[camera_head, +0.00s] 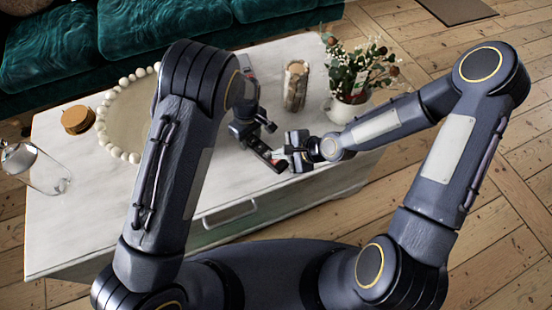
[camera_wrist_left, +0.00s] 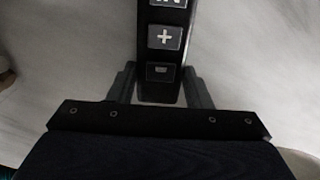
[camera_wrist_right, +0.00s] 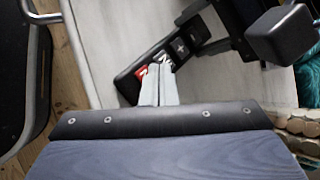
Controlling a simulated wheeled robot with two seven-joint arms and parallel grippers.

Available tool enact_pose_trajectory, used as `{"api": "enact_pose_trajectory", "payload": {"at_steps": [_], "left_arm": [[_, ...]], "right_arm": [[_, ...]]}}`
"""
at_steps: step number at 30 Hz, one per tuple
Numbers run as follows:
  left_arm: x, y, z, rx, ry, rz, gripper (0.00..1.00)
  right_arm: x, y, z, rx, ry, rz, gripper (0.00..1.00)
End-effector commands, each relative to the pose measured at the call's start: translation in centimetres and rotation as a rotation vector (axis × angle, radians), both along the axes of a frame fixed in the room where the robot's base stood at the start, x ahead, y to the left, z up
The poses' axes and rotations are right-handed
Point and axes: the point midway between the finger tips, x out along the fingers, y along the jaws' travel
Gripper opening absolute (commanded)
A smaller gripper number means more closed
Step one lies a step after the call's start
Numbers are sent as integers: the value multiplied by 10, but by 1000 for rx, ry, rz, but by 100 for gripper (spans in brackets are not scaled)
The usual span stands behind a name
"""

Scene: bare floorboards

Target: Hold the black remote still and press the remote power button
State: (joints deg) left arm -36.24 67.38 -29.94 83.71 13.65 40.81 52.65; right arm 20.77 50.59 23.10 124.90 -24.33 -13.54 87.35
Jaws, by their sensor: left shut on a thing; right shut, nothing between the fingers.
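The black remote (camera_wrist_left: 163,70) is between the fingers of my left gripper (camera_wrist_left: 160,88), which is shut on its near end in the left wrist view. A plus button (camera_wrist_left: 164,37) and part of a white-lettered button show there. In the right wrist view the remote (camera_wrist_right: 126,84) lies at a slant, with a red button (camera_wrist_right: 142,71) near its far-from-left-gripper end. My right gripper (camera_wrist_right: 159,68) is shut and empty, its tips over the remote beside the red button; contact cannot be told. In the head view the remote (camera_head: 266,154) is at the table's front edge, partly hidden by my grippers.
The pale table (camera_head: 85,220) bears a beaded round tray (camera_head: 128,120), brown coasters (camera_head: 77,119), a glass jar (camera_head: 40,170), a wooden candle holder (camera_head: 296,86) and a flower vase (camera_head: 347,108). The table's front left is clear.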

Motion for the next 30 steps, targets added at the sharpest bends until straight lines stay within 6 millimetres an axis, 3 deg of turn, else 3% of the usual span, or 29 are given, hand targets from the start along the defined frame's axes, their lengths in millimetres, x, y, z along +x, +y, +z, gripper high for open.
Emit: {"api": "enact_pose_trajectory", "payload": {"at_steps": [30], "left_arm": [[0, 0, 0, 0, 0, 0, 19]], "right_arm": [[0, 0, -8, 0, 0, 0, 0]]}}
